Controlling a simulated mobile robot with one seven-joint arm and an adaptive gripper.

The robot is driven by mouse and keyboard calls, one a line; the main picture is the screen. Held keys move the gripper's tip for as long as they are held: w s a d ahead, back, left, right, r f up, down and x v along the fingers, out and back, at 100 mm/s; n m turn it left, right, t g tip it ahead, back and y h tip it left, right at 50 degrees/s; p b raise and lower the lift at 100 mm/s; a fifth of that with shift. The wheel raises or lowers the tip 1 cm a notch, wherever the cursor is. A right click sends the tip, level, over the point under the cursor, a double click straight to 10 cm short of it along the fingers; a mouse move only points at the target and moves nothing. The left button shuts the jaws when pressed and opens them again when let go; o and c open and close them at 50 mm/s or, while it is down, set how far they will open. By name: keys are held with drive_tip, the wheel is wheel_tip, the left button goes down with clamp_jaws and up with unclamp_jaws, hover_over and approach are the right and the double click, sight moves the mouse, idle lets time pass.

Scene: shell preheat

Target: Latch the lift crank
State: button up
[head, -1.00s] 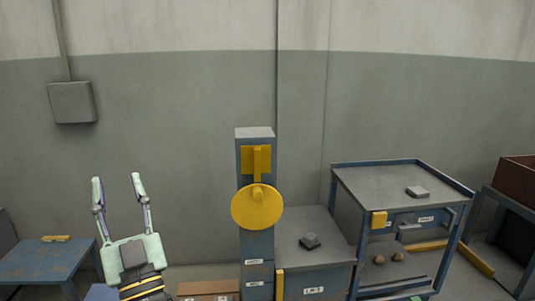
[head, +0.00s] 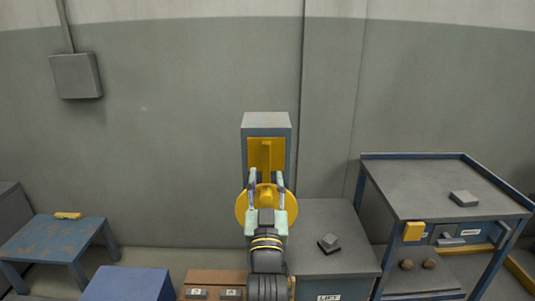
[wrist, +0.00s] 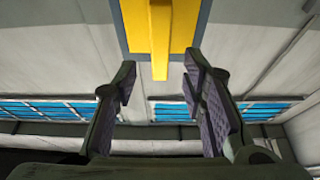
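The grey post (head: 266,120) stands against the wall side, carrying a yellow plate with a raised vertical bar (head: 266,157). Below it is the round yellow disc (head: 243,205) with a central stub (head: 266,191), partly hidden by my gripper. I cannot tell which yellow part is the latch. My gripper (head: 267,177) is in front of the disc, fingers pointing up, open and empty. In the wrist view, the yellow bar (wrist: 160,40) hangs down ahead, between the spread fingertips in the picture; my gripper (wrist: 160,68) does not visibly touch it.
A grey cabinet (head: 335,235) with a small dark block (head: 329,243) stands right of the post. A cart (head: 430,185) stands farther right. A blue table (head: 45,240), blue box (head: 125,283) and brown drawer box (head: 215,277) are at left.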

sight(266, 162)
drive_tip(key=p+x, duration=0.2)
drive_tip(key=x, duration=0.5)
drive_tip(key=shift+w+r, duration=0.1)
drive_tip(key=shift+c, duration=0.4)
clamp_jaws()
